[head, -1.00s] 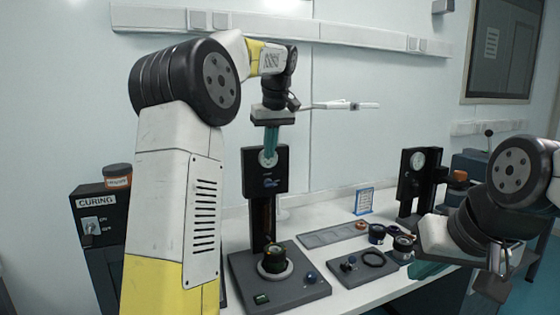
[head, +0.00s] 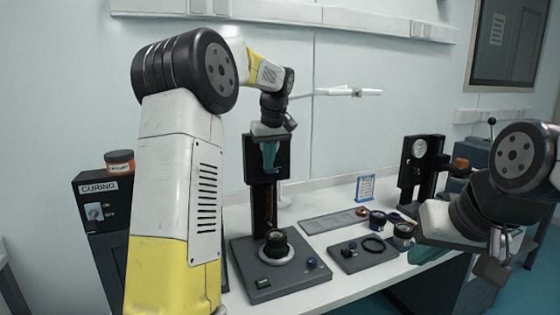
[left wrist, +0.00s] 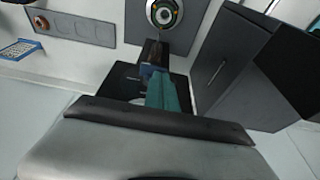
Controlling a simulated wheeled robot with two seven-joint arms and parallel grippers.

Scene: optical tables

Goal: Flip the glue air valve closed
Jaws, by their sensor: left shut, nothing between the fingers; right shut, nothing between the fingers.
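The black dispensing station (head: 265,205) has an upright column on a wide base with a cup-shaped fixture (head: 276,244). My left gripper (head: 269,170) is shut and empty, pointing down in front of the column's upper face and hiding its gauge. In the left wrist view its teal fingers (left wrist: 160,80) reach to a small dark-blue part (left wrist: 150,70) on the column. This part may be the air valve; its position is not clear, and I cannot tell whether the fingers touch it. My right gripper (head: 424,254) is shut and empty at the right, near the table's front edge.
A CURING box (head: 98,215) with a switch stands at the left. A second gauge column (head: 418,170) stands at the back right. A dark plate with a ring (head: 362,256), several small cups and a blue sign (head: 365,188) are on the white table.

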